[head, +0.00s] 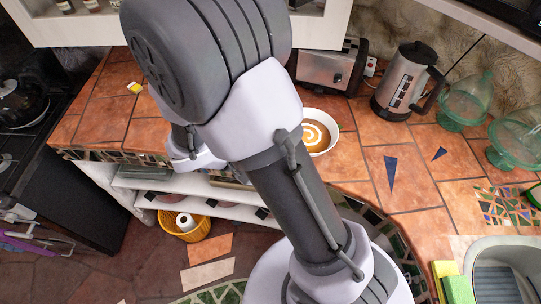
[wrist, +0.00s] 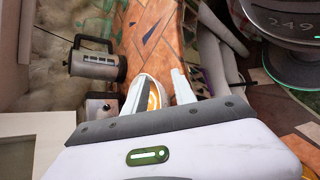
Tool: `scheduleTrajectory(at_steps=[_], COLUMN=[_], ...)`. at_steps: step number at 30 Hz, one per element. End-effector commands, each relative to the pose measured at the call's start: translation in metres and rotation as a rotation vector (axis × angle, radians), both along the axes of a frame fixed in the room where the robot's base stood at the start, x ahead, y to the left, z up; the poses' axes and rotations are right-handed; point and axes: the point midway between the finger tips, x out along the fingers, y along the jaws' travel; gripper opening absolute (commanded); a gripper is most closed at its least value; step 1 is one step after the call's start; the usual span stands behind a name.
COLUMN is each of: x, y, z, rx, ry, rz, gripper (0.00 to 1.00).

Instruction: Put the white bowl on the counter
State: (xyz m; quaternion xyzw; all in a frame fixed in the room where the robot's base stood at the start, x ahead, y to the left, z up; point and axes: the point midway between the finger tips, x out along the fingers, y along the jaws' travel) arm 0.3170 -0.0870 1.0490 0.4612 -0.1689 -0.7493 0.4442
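The white bowl (head: 335,121) holds something orange-brown with a white swirl. In the head view it shows just right of my arm, over the tiled counter (head: 360,170), its left side hidden by the arm. In the wrist view the bowl (wrist: 152,78) lies at my gripper (wrist: 158,88), partly covered by the left finger. The fingers stand apart, with the right finger beside the bowl. I cannot tell whether a finger touches it, or whether it rests fully on the counter.
A toaster (head: 333,68) and a metal kettle (head: 404,82) stand behind and right of the bowl. Green glass domes (head: 466,100) stand farther right, and a sink (head: 500,270) is at the lower right. Counter in front of the kettle is clear. Shelves and a yellow basket (head: 196,231) are below.

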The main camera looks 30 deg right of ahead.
Motion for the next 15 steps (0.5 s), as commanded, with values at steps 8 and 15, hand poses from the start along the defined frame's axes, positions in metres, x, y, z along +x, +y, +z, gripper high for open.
scheduleTrajectory(at_steps=[8, 15], x=[-0.058, -0.056], y=[0.078, 0.124], z=[0.094, 0.160], rx=[0.766, 1.166], ry=[-0.597, -0.979], rz=[-0.504, -0.595], gripper=[0.32, 0.32])
